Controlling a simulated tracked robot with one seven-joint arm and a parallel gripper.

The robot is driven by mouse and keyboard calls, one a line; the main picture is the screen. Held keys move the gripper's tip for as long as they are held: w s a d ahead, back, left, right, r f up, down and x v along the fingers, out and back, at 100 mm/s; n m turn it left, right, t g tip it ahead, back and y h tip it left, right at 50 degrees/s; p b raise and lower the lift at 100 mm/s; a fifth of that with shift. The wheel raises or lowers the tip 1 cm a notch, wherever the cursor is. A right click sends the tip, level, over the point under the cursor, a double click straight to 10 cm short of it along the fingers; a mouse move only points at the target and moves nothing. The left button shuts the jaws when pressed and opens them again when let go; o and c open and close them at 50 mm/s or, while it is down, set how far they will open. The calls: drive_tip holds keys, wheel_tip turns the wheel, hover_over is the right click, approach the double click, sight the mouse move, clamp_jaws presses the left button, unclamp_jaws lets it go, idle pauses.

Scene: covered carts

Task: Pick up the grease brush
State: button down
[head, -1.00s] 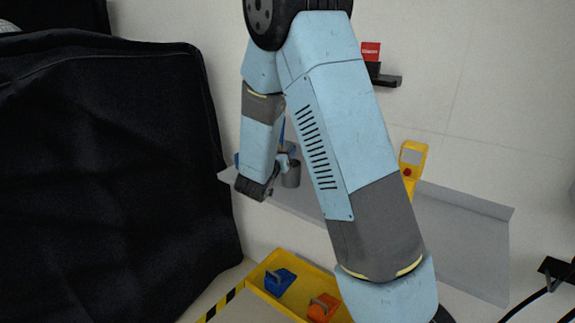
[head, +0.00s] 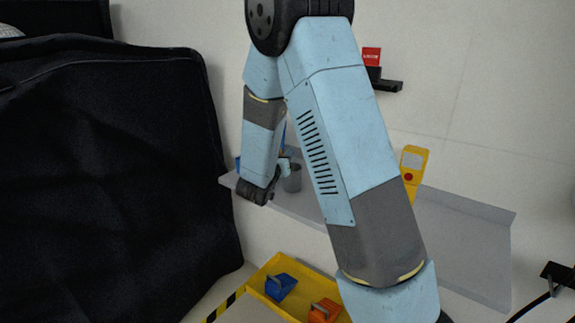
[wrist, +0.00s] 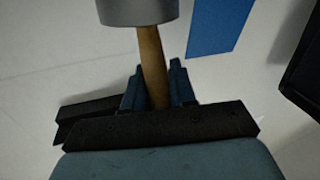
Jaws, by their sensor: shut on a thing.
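The wooden handle of the grease brush (wrist: 153,65) stands between the two dark fingers of my gripper (wrist: 155,85) in the wrist view. The fingers are shut on it. Above it in that view is a grey cylindrical piece (wrist: 137,10), cut off by the top edge; I cannot tell whether the handle joins it or passes into it. In the head view my gripper (head: 283,167) is small, beside a grey cup (head: 292,180) on the grey wall shelf (head: 470,235). The brush cannot be made out clearly there, and my arm hides part of the shelf.
A yellow device with a red button (head: 413,168) stands on the shelf, right of my arm. Below is a yellow tray (head: 262,272) with a blue item (head: 281,286) and an orange item (head: 323,311). A large black-covered cart (head: 110,180) fills the left.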

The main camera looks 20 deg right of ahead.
drive_tip(key=shift+r, duration=0.1)
wheel_tip(320, 180, up, 10)
idle(0.4)
idle(1.4)
